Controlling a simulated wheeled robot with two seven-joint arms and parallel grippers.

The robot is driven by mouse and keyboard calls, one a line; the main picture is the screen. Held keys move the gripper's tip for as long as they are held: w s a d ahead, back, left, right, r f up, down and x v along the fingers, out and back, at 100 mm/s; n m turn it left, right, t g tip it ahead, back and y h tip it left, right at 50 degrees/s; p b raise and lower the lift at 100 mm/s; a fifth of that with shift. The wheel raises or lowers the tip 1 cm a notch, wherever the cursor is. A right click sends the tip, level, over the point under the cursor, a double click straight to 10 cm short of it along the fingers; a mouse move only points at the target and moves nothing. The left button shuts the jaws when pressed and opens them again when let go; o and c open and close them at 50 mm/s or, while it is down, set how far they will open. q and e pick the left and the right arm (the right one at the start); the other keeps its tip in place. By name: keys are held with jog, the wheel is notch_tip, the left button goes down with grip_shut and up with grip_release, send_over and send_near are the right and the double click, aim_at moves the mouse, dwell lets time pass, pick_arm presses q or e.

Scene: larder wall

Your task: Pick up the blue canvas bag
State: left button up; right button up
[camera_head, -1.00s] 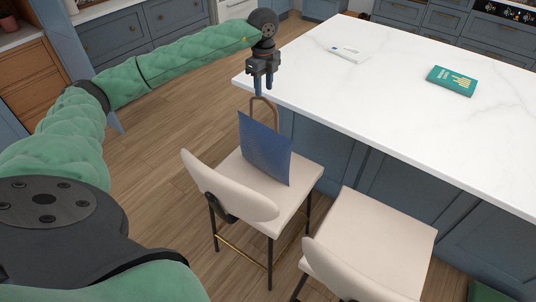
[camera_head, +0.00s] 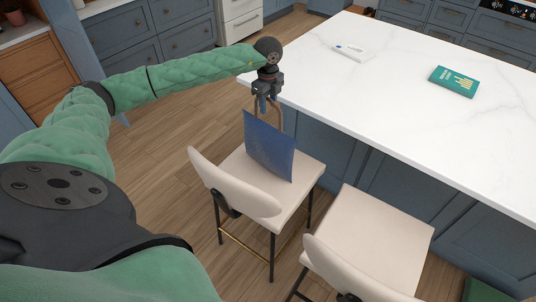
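The blue canvas bag (camera_head: 270,148) stands upright on the seat of the farther chair, with its tan loop handle (camera_head: 281,118) sticking up. My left gripper (camera_head: 267,104) points down at the top of the handle, beside the island's edge. Its two fingers look apart, with the top of the handle at or between them. The gripper partly hides the handle's top, so contact is unclear. The bag still rests on the seat. My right gripper is not in view.
The farther cream chair (camera_head: 233,186) has its backrest left of the bag. A second cream chair (camera_head: 372,240) stands nearer. The white island top (camera_head: 400,120) is close right of my gripper and holds a teal book (camera_head: 454,81) and a small white item (camera_head: 351,51).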

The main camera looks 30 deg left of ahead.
pick_arm(q)
jog(key=shift+c, duration=0.5)
grip_shut()
jog(key=shift+r, duration=0.1)
dwell(0.9)
